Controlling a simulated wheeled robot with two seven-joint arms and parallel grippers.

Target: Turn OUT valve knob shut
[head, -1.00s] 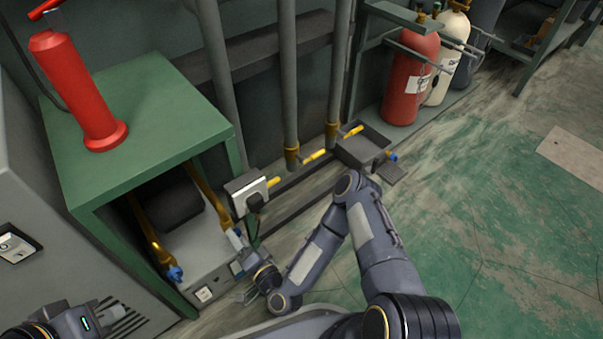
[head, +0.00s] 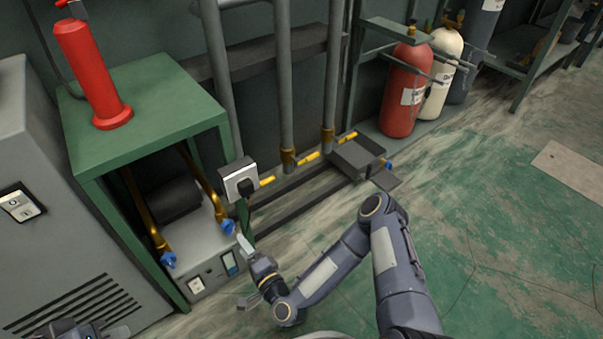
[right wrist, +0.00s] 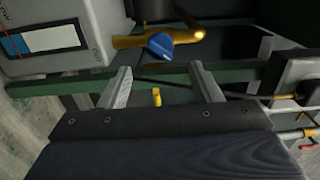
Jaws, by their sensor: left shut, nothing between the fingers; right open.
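Two blue valve knobs sit at the lower ends of brass pipes on the grey machine under the green table: a left knob (head: 168,260) and a right knob (head: 228,227). I cannot read which is marked OUT. My right gripper (head: 246,272) is open and empty, in front of the machine and below the right knob. In the right wrist view a blue knob (right wrist: 160,46) on a brass pipe lies beyond and between the open fingertips (right wrist: 163,82), apart from them. My left gripper (head: 75,330) is shut, partly cut off at the bottom left edge.
The green table (head: 150,110) bears a red cylinder (head: 92,75). A grey socket box (head: 238,178) with a black plug hangs right of its leg. Grey pipes and a dark tray (head: 355,155) stand behind. Gas bottles (head: 405,90) are at back right.

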